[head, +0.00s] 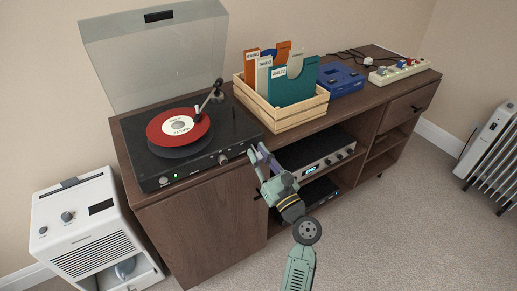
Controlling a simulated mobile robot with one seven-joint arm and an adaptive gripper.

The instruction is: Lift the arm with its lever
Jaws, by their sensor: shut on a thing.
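The turntable (235,133) stands on the left of the cabinet, its clear lid (160,60) raised. A red record (160,128) with a pale centre lies on its platter. The tonearm (207,103) reaches from its pivot at the back right to the record's right edge. I cannot tell whether its tip touches the record. The lever is too small to make out. My gripper (257,152) is at the cabinet's front, just beside the turntable's front right corner, fingers pointing up. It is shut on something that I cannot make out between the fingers.
A wooden crate (284,121) of record sleeves stands right of the turntable. Beyond it are a blue device (340,80) and a power strip (400,71). An amplifier (318,149) sits on the shelf below. A white appliance (90,230) stands left, a radiator (490,140) right.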

